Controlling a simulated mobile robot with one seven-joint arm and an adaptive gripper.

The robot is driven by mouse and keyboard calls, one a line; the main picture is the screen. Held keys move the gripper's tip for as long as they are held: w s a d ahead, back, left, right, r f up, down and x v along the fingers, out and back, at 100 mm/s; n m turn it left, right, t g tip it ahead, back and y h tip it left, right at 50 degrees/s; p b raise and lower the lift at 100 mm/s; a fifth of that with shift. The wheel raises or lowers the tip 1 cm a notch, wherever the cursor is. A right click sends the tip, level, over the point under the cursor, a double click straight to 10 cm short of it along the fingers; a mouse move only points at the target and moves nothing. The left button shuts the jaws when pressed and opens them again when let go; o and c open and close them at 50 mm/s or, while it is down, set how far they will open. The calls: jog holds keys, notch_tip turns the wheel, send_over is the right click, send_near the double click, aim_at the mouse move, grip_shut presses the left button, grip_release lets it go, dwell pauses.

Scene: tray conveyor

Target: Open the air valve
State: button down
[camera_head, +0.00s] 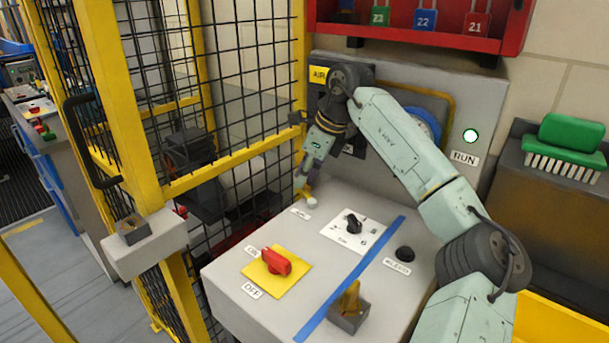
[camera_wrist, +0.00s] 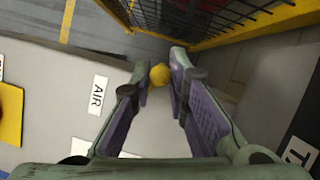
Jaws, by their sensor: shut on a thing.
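My gripper (camera_head: 304,184) reaches down to the back left of the grey sloped console, beside a small white label (camera_head: 301,213). In the wrist view, that label reads AIR (camera_wrist: 97,95) and lies left of my fingers. The yellow air valve handle (camera_wrist: 159,75) shows as a rounded end between my fingertips, and my gripper (camera_wrist: 160,62) is shut on it. A bit of yellow handle (camera_head: 306,193) also shows below the fingers in the head view. The rest of the valve is mostly hidden, so I cannot tell how far it is turned.
The console bears a red switch (camera_head: 276,262) on a yellow plate, a black selector knob (camera_head: 353,224), a black button (camera_head: 405,254) and a yellow key-like part (camera_head: 350,297). A yellow mesh fence (camera_head: 226,169) stands close on the left. A red lock rack (camera_head: 424,38) hangs above.

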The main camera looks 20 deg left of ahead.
jog(key=shift+d+f, duration=0.1)
jog(key=m+b, duration=0.1)
jog(key=d+m+t+b, duration=0.1)
jog(key=shift+w+f+m, duration=0.1)
jog(key=shift+w+m, duration=0.25)
jog(key=shift+m, duration=0.05)
jog(key=m+b, duration=0.1)
jog(key=d+m+t+b, duration=0.1)
jog(key=m+b, duration=0.1)
jog(key=shift+w+d+m+h, duration=0.2)
jog(key=shift+d+m+h, duration=0.1)
jog(key=shift+h, duration=0.1)
jog(key=shift+d+m+t+h+b, duration=0.4)
jog(key=shift+d+m+t+b, duration=0.15)
jog(key=shift+m+b, duration=0.6)
jog(key=shift+s+d+m+t+h+b, duration=0.15)
jog(key=shift+d+m+t+h+b, duration=0.25)
jog(key=shift+m, duration=0.5)
jog(key=shift+s+d+m+g+h+b, duration=0.1)
jog(key=shift+d+m+b, duration=0.15)
jog(key=shift+m+b, duration=0.45)
jog(key=shift+r+m, duration=0.2)
jog(key=shift+m, duration=0.05)
jog(key=c, duration=1.6)
grip_release()
jog(key=shift+o, duration=0.2)
